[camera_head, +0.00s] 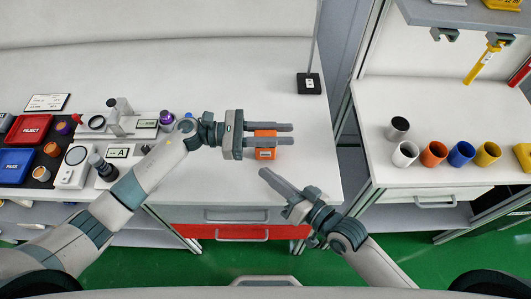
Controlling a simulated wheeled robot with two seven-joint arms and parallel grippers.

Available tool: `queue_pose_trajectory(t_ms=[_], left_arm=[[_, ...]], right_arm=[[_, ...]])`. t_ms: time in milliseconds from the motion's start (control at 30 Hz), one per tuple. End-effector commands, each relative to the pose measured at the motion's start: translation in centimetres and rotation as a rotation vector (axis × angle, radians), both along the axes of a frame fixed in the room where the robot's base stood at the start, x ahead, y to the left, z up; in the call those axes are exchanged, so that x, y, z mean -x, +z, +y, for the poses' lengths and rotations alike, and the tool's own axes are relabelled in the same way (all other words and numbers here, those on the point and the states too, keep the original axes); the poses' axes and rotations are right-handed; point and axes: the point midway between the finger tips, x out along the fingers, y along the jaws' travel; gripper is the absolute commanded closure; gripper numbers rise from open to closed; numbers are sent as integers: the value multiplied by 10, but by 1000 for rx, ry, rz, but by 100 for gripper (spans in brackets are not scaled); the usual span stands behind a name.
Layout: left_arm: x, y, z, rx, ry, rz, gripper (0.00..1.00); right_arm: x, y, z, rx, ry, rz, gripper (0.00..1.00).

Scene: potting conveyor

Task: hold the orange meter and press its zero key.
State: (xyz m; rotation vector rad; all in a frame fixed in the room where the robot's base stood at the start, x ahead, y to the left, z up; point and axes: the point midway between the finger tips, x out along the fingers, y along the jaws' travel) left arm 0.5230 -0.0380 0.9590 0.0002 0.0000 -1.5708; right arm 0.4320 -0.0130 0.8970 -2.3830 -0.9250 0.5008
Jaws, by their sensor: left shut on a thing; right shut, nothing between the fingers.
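The orange meter (265,154) is at the right part of the white bench, near its front edge. My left gripper (286,134) reaches in from the left and is shut on the orange meter, with its fingers across it. The fingers hide the meter's middle, and its keys are too small to make out. My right gripper (266,175) is shut and empty, with its fingertips just below the meter in the picture, apart from it.
A black-based stand (309,83) is at the bench's back right. Red (30,128) and blue (17,160) trays and small instruments fill the left. Several coloured cups, one orange (433,153), stand on the right-hand table. The bench behind the meter is clear.

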Motion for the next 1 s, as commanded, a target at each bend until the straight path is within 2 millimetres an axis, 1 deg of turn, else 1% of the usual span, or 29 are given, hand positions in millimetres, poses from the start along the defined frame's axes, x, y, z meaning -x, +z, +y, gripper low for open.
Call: queue_pose_trajectory(t_ms=[200,367,1000], left_arm=[[0,0,0,0,0,0,100],[0,0,0,0,0,0,100],[0,0,0,0,0,0,100]], right_arm=[[19,-1,0,0,1,3,100],[27,0,0,0,0,1,100],[28,0,0,0,0,0,100]])
